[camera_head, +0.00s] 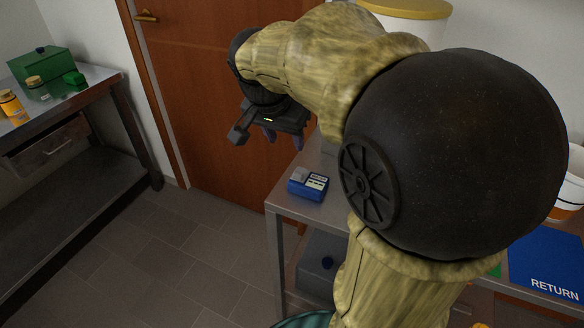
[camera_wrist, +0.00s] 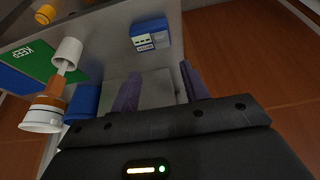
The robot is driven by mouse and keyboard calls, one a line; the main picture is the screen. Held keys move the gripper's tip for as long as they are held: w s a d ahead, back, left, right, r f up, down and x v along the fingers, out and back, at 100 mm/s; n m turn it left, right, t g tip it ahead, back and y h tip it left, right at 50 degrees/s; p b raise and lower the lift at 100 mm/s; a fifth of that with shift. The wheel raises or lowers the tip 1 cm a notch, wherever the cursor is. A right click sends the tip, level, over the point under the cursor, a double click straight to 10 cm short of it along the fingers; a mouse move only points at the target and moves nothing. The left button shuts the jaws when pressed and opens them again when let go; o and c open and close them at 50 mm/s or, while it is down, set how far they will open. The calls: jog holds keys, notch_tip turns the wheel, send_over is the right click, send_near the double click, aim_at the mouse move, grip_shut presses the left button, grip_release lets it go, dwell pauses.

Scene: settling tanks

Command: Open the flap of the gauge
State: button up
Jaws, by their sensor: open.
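The gauge appears to be a small blue box with a light grey top part (camera_head: 308,184), on the near left corner of the metal table. In the wrist view the gauge (camera_wrist: 150,36) shows beyond my fingers, with a pale labelled face. I cannot make out whether its flap is open or shut. My gripper (camera_head: 270,137) hangs above and to the left of the gauge, apart from it. In the wrist view its two purple fingers (camera_wrist: 158,84) are spread, with nothing between them.
The metal table (camera_head: 290,207) has a lower shelf holding a grey box (camera_head: 317,268). A blue RETURN mat (camera_head: 545,262) and a green KEEP mat (camera_wrist: 35,58) lie on it, with white and orange containers (camera_wrist: 45,112) nearby. A side bench (camera_head: 92,80) stands left; floor between is clear.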

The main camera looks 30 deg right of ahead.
aim_at(297, 174)
jog(key=b+x, duration=0.2)
jog(key=x, duration=1.4)
grip_shut()
